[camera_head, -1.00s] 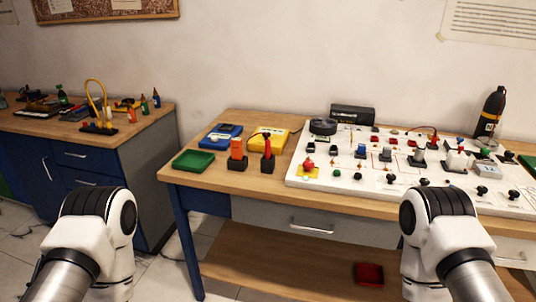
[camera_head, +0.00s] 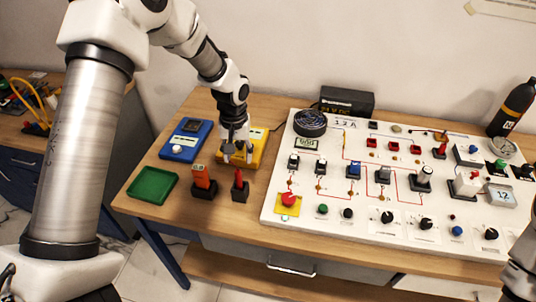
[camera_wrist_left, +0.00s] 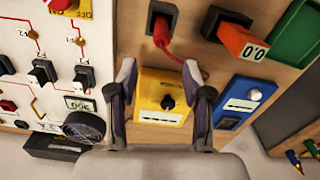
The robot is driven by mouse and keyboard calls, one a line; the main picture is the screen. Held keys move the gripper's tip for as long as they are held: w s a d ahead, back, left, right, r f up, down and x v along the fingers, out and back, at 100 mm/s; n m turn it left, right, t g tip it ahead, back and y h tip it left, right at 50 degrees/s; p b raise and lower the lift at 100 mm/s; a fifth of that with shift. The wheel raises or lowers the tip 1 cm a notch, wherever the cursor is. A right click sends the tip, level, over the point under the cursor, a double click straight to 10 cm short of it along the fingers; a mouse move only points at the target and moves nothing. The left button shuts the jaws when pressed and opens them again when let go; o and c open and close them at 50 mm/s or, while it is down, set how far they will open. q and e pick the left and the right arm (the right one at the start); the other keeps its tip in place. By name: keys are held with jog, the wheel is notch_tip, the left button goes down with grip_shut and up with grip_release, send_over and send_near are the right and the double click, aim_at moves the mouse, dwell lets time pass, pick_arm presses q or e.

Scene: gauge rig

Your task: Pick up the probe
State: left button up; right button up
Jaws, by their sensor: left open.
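The red probe (camera_head: 239,178) stands upright in a small black holder (camera_head: 240,194) near the table's front edge. In the left wrist view the probe (camera_wrist_left: 162,32) is at the top, with a red lead curving from it toward the yellow meter (camera_wrist_left: 160,112). My left gripper (camera_head: 239,153) points down behind the probe, in front of the yellow meter and partly covering it. Its two fingers (camera_wrist_left: 160,75) are spread, with nothing held between them. The probe lies beyond the fingertips in the wrist view. My right gripper is out of view.
Left of the probe, an orange device (camera_head: 202,178) stands in another black holder. A green tray (camera_head: 152,185) and a blue meter (camera_head: 186,140) are farther left. The white panel (camera_head: 272,212) with switches and knobs fills the table to the right.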

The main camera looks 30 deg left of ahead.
aim_at(237, 171)
pick_arm(q)
jog(key=f+p, duration=0.1)
jog(key=s+f+p, duration=0.1)
jog(key=s+f, duration=0.1)
jog(key=shift+s+d+f+p, duration=0.25)
jog(key=shift+d+f+p, duration=0.05)
jog(key=shift+d+p, duration=0.1)
jog(key=f, duration=0.2)
jog(key=w+f, duration=0.1)
jog(key=shift+w+a+f, duration=0.1)
jog(key=shift+a+f, duration=0.1)
jog(key=shift+f, duration=0.2)
jog(key=shift+s+d+r, duration=0.1)
jog(key=shift+s+r, duration=0.1)
jog(key=shift+s, duration=0.05)
jog(key=c, duration=0.3)
jog(key=shift+s, duration=0.1)
grip_shut()
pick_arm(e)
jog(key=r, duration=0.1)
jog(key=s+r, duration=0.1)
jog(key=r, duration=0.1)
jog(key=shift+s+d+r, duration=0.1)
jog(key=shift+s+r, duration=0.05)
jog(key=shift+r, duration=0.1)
